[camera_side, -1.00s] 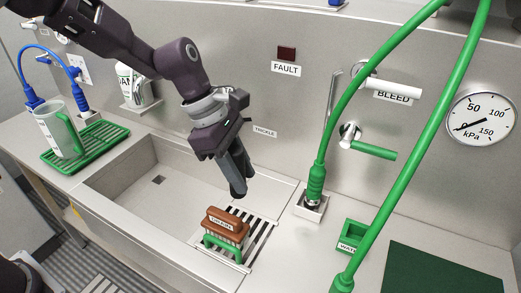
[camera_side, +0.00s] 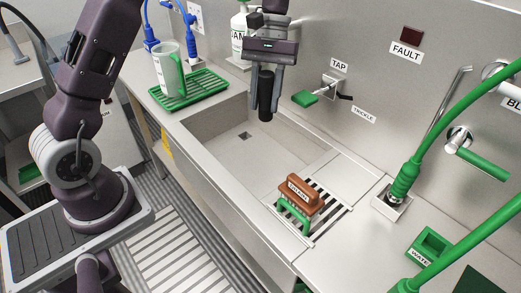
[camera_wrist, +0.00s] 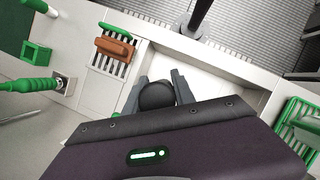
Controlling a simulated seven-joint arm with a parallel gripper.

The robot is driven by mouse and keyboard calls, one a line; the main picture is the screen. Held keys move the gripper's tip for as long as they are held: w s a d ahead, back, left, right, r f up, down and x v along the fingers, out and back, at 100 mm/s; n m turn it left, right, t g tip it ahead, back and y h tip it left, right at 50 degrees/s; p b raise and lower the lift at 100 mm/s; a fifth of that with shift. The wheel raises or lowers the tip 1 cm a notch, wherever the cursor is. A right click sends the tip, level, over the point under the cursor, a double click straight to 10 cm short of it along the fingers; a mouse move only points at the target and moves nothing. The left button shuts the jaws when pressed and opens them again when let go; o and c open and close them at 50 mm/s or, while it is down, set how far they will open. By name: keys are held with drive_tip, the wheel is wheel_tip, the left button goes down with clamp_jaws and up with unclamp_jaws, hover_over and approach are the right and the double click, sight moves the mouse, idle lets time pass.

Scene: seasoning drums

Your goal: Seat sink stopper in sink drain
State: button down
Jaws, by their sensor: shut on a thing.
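The stopper (camera_side: 266,100) is a black, rounded piece that hangs upright between the fingers of my gripper (camera_side: 264,104). In the wrist view the stopper (camera_wrist: 157,95) shows as a dark round top between the two grey fingers (camera_wrist: 156,92). My gripper is shut on it, above the back left part of the steel sink (camera_side: 205,135). The sink drain (camera_side: 245,135) is a small dark square in the basin floor, below and left of the stopper in the side view. The stopper is apart from it. In the wrist view the drain is hidden.
A slatted rack (camera_side: 330,222) with a brown-backed brush (camera_side: 299,190) lies at the sink's right end. A green-handled tap (camera_side: 305,98) is on the wall. A green hose (camera_side: 405,182) stands right.

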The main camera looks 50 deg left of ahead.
drive_tip(key=s+a+r+n+t+h, duration=0.1)
drive_tip(key=a+r+n+t, duration=0.55)
drive_tip(key=a+n, duration=0.8)
drive_tip(key=n+t+y, duration=0.2)
drive_tip(key=n+y, duration=0.2)
drive_tip(key=n, duration=1.3)
hover_over(213, 86)
wheel_tip(213, 86, down, 18)
drive_tip(key=shift+a+r, duration=0.15)
drive_tip(key=shift+w+y, duration=0.1)
drive_tip(key=shift+y, duration=0.2)
